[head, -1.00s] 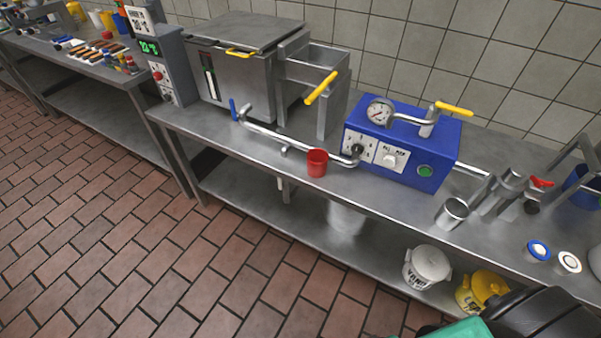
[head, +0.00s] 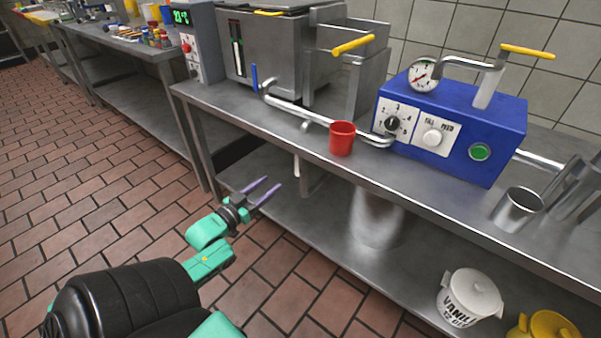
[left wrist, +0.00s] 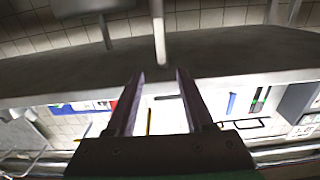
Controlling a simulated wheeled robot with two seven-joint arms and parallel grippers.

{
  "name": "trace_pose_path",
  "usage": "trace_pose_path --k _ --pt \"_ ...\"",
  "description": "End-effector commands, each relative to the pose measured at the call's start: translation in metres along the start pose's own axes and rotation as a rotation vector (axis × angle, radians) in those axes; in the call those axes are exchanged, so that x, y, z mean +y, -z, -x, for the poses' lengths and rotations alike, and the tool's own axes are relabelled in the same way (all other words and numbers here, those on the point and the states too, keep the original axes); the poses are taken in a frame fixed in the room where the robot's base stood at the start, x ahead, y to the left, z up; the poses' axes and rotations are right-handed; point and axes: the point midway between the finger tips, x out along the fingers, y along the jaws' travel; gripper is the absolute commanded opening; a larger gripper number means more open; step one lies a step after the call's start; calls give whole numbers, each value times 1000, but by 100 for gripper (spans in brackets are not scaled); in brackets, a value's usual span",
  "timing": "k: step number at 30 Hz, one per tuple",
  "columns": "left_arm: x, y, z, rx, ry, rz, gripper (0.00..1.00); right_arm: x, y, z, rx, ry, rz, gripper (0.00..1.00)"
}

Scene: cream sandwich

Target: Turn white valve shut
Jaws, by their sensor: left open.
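A white lever (head: 297,166), which looks like the white valve's handle, hangs down just below the front edge of the steel table. What it is fixed to above is hidden. In the left wrist view a pale upright bar (left wrist: 159,35), which appears to be this lever, lies beyond the fingertips, roughly in line with the gap between them. My left gripper (head: 273,182) is open and empty, in front of the lower shelf, lower and to the left of the lever. It also shows in the left wrist view (left wrist: 160,75). They look apart. My right gripper is not in view.
A red cup (head: 342,138) stands near the table's front edge (head: 232,122), beside a metal pipe with a blue lever (head: 254,78). A blue machine (head: 455,125) stands to the right. A steel pot (head: 375,215) and a vanilla tub (head: 470,296) are on the lower shelf.

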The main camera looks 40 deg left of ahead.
Motion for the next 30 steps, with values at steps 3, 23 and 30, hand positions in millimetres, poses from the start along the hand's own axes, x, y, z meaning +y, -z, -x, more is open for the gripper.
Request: trace_pose_path --k 3,23,30 --pt "0 2 -22 4 -1 -2 52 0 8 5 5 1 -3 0" --pt "0 0 -140 -6 2 -4 52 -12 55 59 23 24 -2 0" --pt "0 0 -139 -7 2 -3 18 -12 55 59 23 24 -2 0"
